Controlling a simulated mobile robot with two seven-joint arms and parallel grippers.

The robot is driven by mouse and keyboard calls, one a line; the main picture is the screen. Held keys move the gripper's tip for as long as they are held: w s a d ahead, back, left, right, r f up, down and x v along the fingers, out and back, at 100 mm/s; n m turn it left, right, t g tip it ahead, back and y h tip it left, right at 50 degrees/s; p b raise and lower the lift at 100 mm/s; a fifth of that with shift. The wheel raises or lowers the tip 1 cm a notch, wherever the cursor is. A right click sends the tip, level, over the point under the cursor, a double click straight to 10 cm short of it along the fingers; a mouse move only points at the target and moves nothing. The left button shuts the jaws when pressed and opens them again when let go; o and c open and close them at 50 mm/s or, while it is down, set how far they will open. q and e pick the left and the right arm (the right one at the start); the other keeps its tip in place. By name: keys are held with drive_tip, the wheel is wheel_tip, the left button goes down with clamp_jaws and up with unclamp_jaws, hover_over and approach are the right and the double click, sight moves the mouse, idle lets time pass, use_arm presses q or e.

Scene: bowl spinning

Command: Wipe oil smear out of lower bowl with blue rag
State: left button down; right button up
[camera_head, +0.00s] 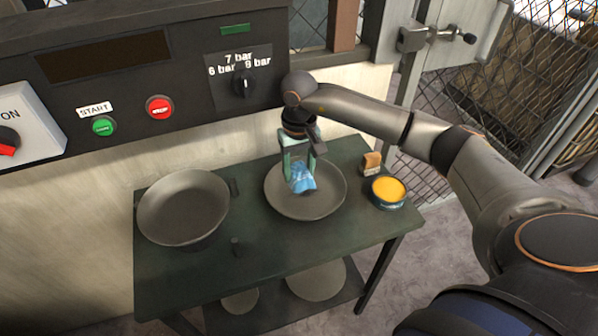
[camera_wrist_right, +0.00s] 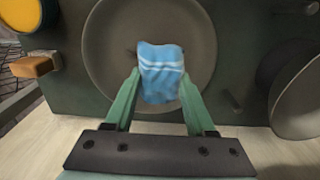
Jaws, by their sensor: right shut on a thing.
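My right gripper (camera_head: 301,178) is shut on the blue rag (camera_head: 302,184), which has pale stripes. In the wrist view the rag (camera_wrist_right: 160,72) sits between the two green fingertips (camera_wrist_right: 158,88). The rag is over the inside of a shallow grey bowl (camera_head: 330,202) on the right part of the dark green table; the bowl also shows in the wrist view (camera_wrist_right: 110,35). I cannot tell whether the rag touches the bowl. A small dark mark beside the rag may be a smear; the rag hides part of the bowl's inside. My left gripper is not in view.
A deeper grey bowl (camera_head: 183,205) stands on the left of the table (camera_head: 270,258). A tin of yellow paste (camera_head: 388,191) and a wooden block or brush (camera_head: 372,162) are at the right. A control panel (camera_head: 160,65) rises behind. Round plates lie on the lower shelf.

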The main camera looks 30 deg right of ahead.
drive_tip(key=shift+r+p, duration=0.9)
drive_tip(key=shift+r, duration=0.65)
